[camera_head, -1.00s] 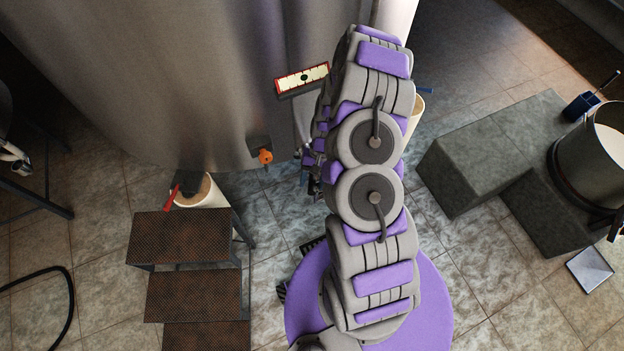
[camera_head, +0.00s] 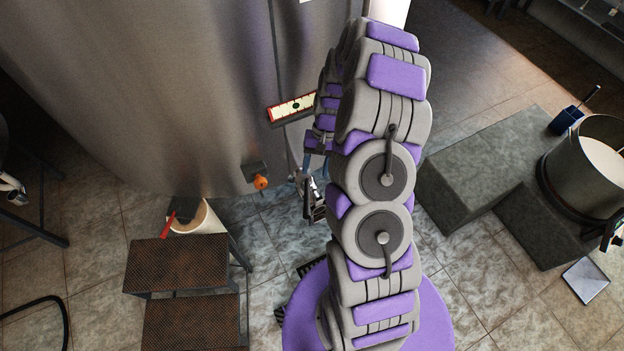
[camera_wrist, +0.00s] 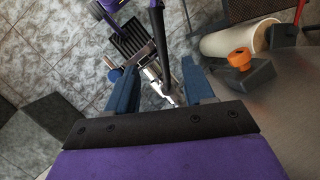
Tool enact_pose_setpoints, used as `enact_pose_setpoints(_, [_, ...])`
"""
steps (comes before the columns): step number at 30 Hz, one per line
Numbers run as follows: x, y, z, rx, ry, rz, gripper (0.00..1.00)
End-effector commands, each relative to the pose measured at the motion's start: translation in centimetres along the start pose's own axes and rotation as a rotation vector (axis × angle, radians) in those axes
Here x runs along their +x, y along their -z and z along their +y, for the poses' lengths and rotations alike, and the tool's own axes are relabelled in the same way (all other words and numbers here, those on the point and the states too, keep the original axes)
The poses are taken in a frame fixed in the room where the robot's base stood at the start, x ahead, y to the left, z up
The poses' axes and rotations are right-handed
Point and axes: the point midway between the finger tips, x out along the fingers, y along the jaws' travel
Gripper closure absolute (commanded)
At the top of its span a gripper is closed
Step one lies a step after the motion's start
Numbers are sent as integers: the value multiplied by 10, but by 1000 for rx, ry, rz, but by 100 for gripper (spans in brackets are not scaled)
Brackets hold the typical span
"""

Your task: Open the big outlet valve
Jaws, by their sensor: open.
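My gripper (camera_head: 316,169) hangs in front of the tank wall, left of my arm, with its blue fingers pointing down. In the wrist view the fingers of my gripper (camera_wrist: 160,84) are apart, with a gap between them. A silver metal fitting, which looks like the outlet valve (camera_wrist: 152,76), shows in and beyond that gap; I cannot tell whether a finger touches it. In the head view the valve (camera_head: 313,196) shows just below the fingers, partly hidden by my arm. Its handle cannot be made out clearly.
The steel tank (camera_head: 150,90) carries a gauge (camera_head: 292,108) and an orange knob (camera_head: 261,183). A red handle (camera_head: 168,222) is beside a pale cylinder (camera_head: 197,216). Dark steps (camera_head: 178,264) stand at left. Grey blocks (camera_head: 490,170) and a bucket (camera_head: 560,185) stand at right.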

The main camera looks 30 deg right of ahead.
Motion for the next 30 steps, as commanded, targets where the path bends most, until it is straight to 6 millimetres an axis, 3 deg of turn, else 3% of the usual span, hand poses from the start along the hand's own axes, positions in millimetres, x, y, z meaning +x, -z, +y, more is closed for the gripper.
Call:
enact_pose_setpoints(6, [-21,-1,0,0,0,-2,47])
enact_pose_setpoints(25, [-24,-1,-1,-1,0,-1,47])
enact_pose_setpoints(30, [-39,-15,-15,-40,-7,9,47])
